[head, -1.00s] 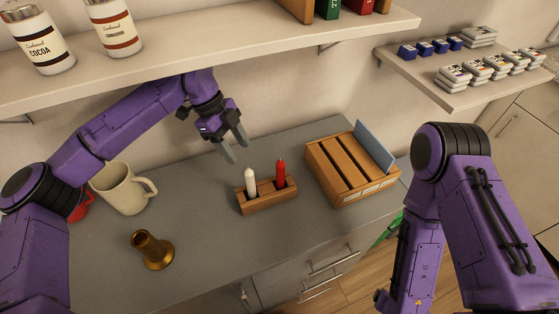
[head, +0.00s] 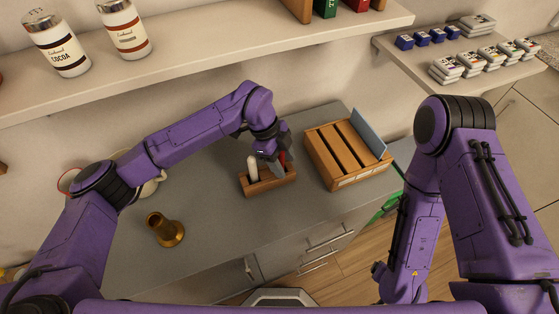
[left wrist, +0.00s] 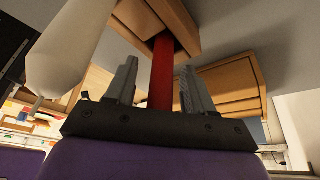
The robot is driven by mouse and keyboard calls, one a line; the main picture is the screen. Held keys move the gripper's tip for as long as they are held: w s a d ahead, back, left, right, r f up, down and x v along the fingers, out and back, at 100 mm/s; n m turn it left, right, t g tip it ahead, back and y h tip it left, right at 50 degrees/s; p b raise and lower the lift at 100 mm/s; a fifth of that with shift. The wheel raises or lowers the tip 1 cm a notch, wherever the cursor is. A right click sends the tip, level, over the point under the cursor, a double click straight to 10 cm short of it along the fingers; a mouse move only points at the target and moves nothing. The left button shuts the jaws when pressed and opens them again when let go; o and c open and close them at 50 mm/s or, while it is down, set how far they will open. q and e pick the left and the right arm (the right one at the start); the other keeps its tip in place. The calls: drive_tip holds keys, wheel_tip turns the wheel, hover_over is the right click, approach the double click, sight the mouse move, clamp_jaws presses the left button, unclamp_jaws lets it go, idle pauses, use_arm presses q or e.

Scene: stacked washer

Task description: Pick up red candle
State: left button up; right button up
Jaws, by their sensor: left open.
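The red candle (head: 282,158) stands in a small wooden holder (head: 268,185) on the grey counter, mostly hidden by my left gripper in the head view. A white candle (head: 253,168) stands beside it in the same holder. My left gripper (head: 277,166) is open at the red candle. In the left wrist view the red candle (left wrist: 161,75) runs between the two spread fingers (left wrist: 156,85), with gaps at the sides. The white candle (left wrist: 62,50) is outside the fingers, to the left. My right gripper is not visible in the head view.
A wooden box with slots (head: 345,155) is right of the holder. A shelf with jars (head: 58,45) is above. The counter front is clear.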

use_arm(q)
clamp_jaws()
